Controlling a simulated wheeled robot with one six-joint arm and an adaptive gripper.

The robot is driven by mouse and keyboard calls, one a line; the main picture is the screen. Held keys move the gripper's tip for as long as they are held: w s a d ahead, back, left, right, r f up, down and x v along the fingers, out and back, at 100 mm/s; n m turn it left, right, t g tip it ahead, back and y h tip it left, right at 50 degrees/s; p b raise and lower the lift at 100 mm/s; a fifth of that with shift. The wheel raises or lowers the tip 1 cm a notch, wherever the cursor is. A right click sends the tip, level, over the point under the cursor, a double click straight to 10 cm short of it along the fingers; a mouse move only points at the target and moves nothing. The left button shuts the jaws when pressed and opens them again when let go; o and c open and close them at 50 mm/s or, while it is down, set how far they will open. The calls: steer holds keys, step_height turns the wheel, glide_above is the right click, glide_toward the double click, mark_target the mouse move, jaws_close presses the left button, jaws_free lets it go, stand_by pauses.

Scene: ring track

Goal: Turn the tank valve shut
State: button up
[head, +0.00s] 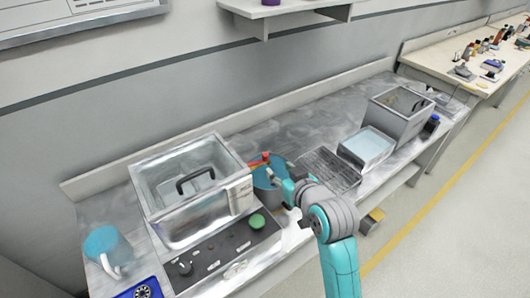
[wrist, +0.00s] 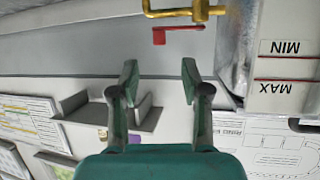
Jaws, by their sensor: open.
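The tank valve shows in the wrist view as a red lever handle (wrist: 178,31) under a brass pipe (wrist: 185,12). In the head view its red handle (head: 259,160) is at the right side of the metal tank (head: 160,214). The tank's wall with MIN and MAX marks (wrist: 285,70) is at the right in the wrist view. My gripper (wrist: 160,80) is open and empty, its fingertips short of the red handle and apart from it. In the head view my gripper (head: 281,181) is close to the valve, beside a blue container, and partly hidden by my arm.
The blue container (head: 268,178) stands right of the tank. A blue pitcher (head: 106,246) is at the left. A wire rack (head: 330,168), a basin (head: 367,147) and a grey box (head: 397,118) stand to the right.

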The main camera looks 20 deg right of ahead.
mark_target(266, 154)
steer(key=x, duration=0.7)
steer(key=r+x, duration=0.1)
steer(key=x, duration=0.3)
steer(key=shift+w, duration=0.25)
jaws_close()
